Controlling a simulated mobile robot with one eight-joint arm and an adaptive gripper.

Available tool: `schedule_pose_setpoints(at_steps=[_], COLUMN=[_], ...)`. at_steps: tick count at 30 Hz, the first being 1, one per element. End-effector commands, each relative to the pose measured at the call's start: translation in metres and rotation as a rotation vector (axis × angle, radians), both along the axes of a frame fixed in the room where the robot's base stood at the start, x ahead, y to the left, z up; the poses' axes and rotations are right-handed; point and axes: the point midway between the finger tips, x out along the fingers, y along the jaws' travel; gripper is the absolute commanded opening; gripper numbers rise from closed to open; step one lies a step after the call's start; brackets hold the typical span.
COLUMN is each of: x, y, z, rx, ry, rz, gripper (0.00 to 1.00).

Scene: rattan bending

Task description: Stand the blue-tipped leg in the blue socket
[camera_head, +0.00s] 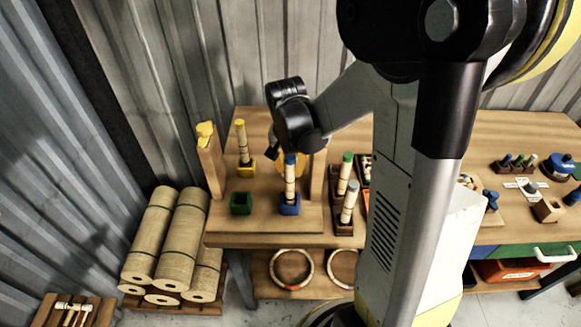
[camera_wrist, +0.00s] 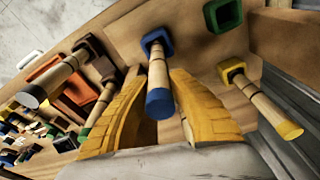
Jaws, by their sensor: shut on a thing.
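The blue-tipped leg (camera_head: 290,180) is a pale banded rod, upright with its blue end up. Its lower end is in the blue socket (camera_head: 289,209); how deep it sits cannot be told. In the wrist view the leg (camera_wrist: 158,75) rises from the blue socket (camera_wrist: 151,40) between the yellow fingers. My gripper (camera_wrist: 167,78) is shut on the leg. In the head view my wrist partly hides the fingers.
A yellow-tipped leg (camera_head: 241,143) stands in the yellow socket (camera_head: 246,170) behind left. The green socket (camera_head: 241,203) at left is empty. A green-tipped leg (camera_head: 345,175) and a grey-tipped leg (camera_head: 349,205) stand in dark holders at right. Wooden posts flank the board.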

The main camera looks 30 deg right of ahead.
Motion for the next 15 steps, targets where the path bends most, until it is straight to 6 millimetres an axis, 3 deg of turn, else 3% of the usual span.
schedule_pose_setpoints(at_steps=[10,11,12,13,15], x=[0.0000,0.0000,0.0000,0.0000,0.0000], y=[0.0000,0.0000,0.0000,0.0001,0.0001], z=[-0.0066,-0.0066,-0.0060,-0.0058,-0.0057], rx=[0.000,0.000,0.000,0.000,0.000], ry=[0.000,0.000,0.000,0.000,0.000], rz=[0.000,0.000,0.000,0.000,0.000], gripper=[0.00,0.27,0.39,0.46,0.46])
